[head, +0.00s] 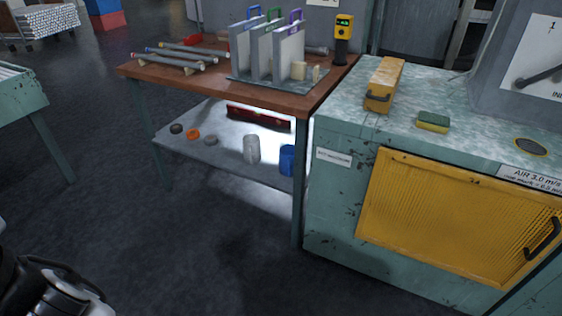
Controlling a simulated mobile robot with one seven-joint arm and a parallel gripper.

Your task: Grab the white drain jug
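A white jug-like container (252,149) stands upright on the lower shelf of the wooden-topped bench, toward the shelf's right side. It is small in the picture, and no handle can be made out. Part of my own arm, black and white, shows at the bottom left corner, far from the container. My gripper is not in view.
A blue container (287,160) stands just right of the white one, partly behind the bench leg (298,190). A red level (258,118) lies behind them. Several small rings lie at the shelf's left. A green cabinet (335,205) closes the right side; dark floor in front is clear.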

